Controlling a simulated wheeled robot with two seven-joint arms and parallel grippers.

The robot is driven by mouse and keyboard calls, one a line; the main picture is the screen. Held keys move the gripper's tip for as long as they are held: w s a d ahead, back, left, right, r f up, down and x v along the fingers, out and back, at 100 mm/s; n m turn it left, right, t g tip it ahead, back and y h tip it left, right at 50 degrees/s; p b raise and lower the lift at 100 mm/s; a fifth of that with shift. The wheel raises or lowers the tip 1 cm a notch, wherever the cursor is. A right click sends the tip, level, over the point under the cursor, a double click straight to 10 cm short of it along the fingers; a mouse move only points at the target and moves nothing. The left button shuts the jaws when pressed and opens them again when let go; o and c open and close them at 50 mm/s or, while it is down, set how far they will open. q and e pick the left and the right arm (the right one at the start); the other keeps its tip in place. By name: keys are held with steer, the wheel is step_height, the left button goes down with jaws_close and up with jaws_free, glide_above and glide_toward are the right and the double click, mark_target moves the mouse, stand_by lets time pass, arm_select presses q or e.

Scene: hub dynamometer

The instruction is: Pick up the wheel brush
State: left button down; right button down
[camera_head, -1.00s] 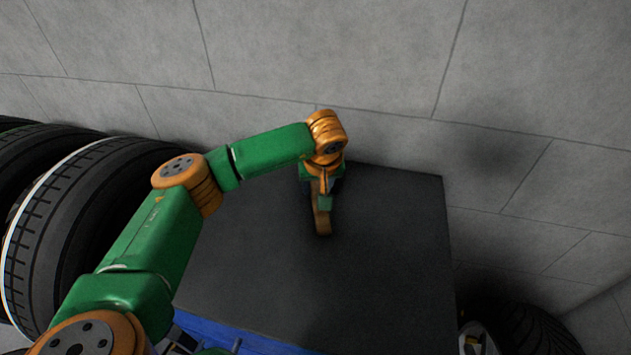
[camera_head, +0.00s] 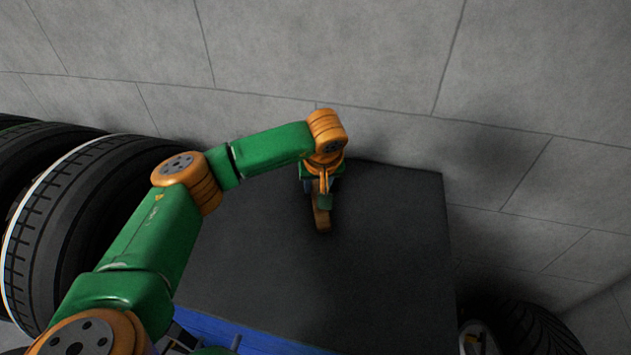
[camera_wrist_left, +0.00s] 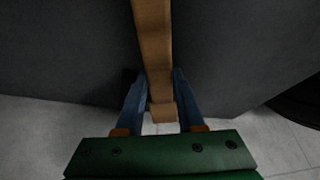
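The wheel brush (camera_head: 321,221) shows as a narrow brown piece at my left gripper, over the dark worktop (camera_head: 390,250). In the left wrist view the brown brush (camera_wrist_left: 154,40) runs from the top edge down between the blue fingers, with its blunt end near the palm. My left gripper (camera_head: 322,188) points down at the worktop's far side. In the left wrist view its fingers (camera_wrist_left: 159,78) are close against both sides of the brush, shut on it. Part of the brush is hidden by the gripper and by the wrist frame's edge. My right gripper is not in view.
Large black tires (camera_head: 75,215) stand left of the worktop, close to my left arm. Another tire (camera_head: 535,328) is at the lower right. A grey tiled wall (camera_head: 385,60) rises behind. The rest of the worktop is bare.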

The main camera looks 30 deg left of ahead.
mark_target(317, 181)
arm_select(q)
steer(key=shift+r, duration=0.1)
steer(key=shift+r+p, duration=0.3)
steer(key=shift+p, duration=0.05)
steer(key=shift+w+r, duration=0.1)
steer(key=shift+r, duration=0.25)
steer(key=shift+r+b, duration=0.45)
steer(key=shift+r, duration=0.5)
steer(key=s+d+r+b, duration=0.1)
steer(key=s+r, duration=0.9)
steer(key=s, duration=0.4)
